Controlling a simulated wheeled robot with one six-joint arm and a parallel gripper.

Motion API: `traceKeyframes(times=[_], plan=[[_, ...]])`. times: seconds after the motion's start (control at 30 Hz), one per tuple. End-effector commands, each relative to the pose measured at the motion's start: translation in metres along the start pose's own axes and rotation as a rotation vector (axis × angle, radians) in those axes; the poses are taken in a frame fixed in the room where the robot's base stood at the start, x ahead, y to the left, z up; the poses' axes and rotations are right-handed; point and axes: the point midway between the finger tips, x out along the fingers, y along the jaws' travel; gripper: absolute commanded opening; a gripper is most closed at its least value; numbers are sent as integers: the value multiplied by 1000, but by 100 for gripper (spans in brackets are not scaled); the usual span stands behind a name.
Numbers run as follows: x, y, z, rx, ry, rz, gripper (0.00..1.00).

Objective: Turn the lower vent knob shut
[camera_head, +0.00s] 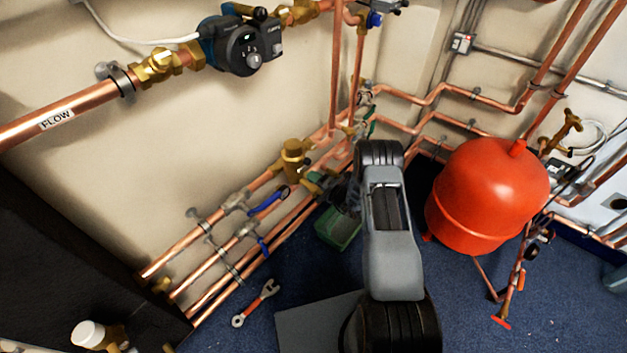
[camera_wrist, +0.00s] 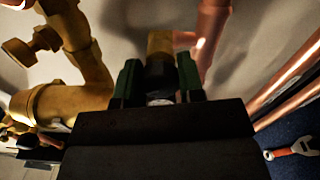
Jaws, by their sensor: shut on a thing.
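My gripper (camera_wrist: 159,78) shows two green-tipped fingers in the wrist view, closed on a small dark knob (camera_wrist: 159,70) between them. A short brass piece (camera_wrist: 160,43) is just beyond the knob, with copper pipe beside it. The knob's turn angle cannot be read because the fingers cover its sides. In the head view my gripper (camera_head: 320,183) is low by the wall pipes, partly behind my arm. The knob cannot be made out there.
A brass fitting (camera_head: 292,158) stands on the wall pipes close to my gripper. A blue-handled valve (camera_head: 266,204) is left of it. A red tank (camera_head: 487,195) stands to the right. An orange-handled wrench (camera_head: 256,303) and a green box (camera_head: 338,229) are on the blue floor.

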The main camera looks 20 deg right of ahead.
Motion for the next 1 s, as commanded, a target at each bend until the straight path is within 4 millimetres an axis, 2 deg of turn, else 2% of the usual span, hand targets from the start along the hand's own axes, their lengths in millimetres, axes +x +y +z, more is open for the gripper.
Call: traceKeyframes(times=[0.2,0.5,1.0], plan=[[0,-1,-3,176,7,-2,12],[0,-1,-3,343,8,-3,12],[0,-2,-3,423,7,-4,12]])
